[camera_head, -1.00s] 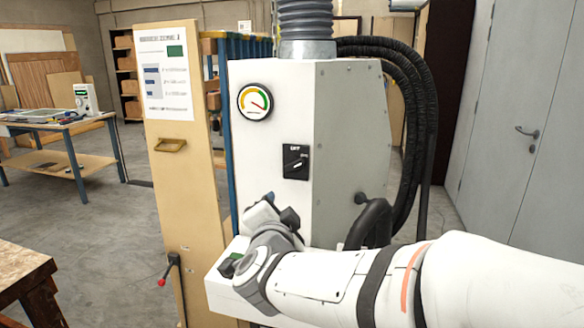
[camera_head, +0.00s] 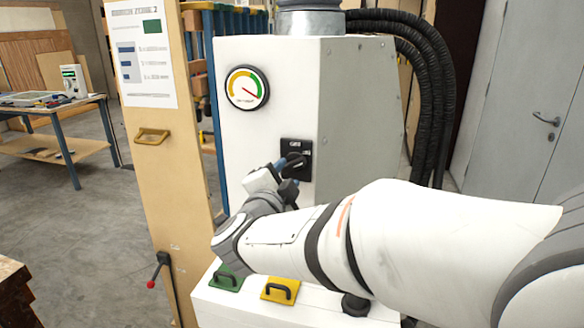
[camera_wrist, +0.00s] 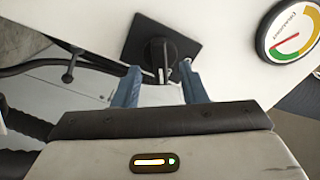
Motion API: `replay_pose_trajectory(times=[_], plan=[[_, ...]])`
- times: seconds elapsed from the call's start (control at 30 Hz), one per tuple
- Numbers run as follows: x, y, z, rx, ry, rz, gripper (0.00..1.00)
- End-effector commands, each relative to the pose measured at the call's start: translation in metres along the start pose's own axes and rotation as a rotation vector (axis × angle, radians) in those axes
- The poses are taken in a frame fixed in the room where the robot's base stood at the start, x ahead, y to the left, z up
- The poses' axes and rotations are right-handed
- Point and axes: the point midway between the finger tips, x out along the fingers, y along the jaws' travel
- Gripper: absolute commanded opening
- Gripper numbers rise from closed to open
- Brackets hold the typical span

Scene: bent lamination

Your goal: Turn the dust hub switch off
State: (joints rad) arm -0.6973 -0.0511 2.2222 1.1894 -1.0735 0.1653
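The dust hub switch (camera_head: 304,150) is a black square plate with a rotary knob, on the front of the white dust hub (camera_head: 355,90). The lettering on the plate is too small to read surely, and my gripper hides its lower left part. In the wrist view the switch plate (camera_wrist: 180,46) lies straight ahead, with its knob (camera_wrist: 159,52) sticking out toward me. My gripper (camera_wrist: 161,82) is open. Its two blue fingers stand apart, one on each side of the knob's line. I cannot tell whether the tips overlap the knob in depth. In the head view my gripper (camera_head: 288,164) is at the switch.
A round gauge (camera_head: 247,88) sits up and left of the switch. Below my arm is a white ledge with green (camera_head: 226,281) and yellow (camera_head: 281,291) handled plates. Black hoses (camera_head: 435,100) run down the right. A wooden panel with a poster (camera_head: 146,70) stands at left.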

Motion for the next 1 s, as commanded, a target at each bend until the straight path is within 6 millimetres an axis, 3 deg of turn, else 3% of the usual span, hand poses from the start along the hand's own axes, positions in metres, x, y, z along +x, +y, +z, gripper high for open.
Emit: replay_pose_trajectory(times=[0.23,0.6,1.0], plan=[[0.033,0.001,-0.001,0.0,0.002,0.002,0.38],[0.04,0.001,-0.001,0.0,0.001,0.001,0.38],[0.04,0.001,-0.001,0.0,0.002,0.002,0.05]])
